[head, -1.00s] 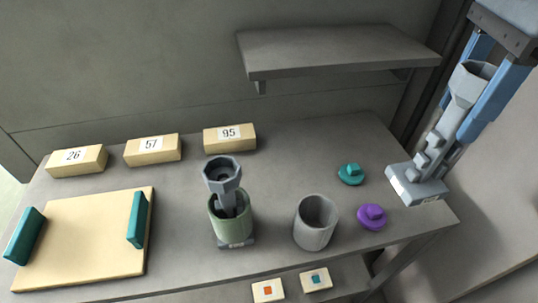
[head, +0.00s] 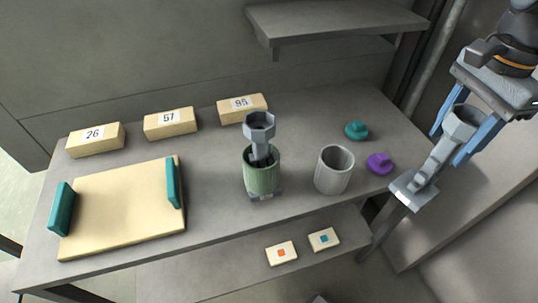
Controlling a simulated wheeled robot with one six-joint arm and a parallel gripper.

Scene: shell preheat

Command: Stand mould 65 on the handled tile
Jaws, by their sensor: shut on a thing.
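The handled tile (head: 120,215) is a flat beige board with two upright teal handles, lying at the left of the table. My gripper (head: 444,150) is at the far right, its two blue fingers shut on a grey mould (head: 433,165). This mould has a cup at the top, a stepped stem and a flat square base, and is held in the air, somewhat tilted, by the table's right end. Its number cannot be read. A second grey mould (head: 259,128) stands mid-table with a green sleeve (head: 262,178) around its lower part; its label is too small to read.
A grey open cup (head: 334,170), a teal knobbed lid (head: 356,131) and a purple one (head: 380,163) stand at the table's right. Blocks marked 26 (head: 96,139), 57 (head: 170,124) and 95 (head: 242,108) line the back. A shelf (head: 335,22) overhangs; two small tiles lie below.

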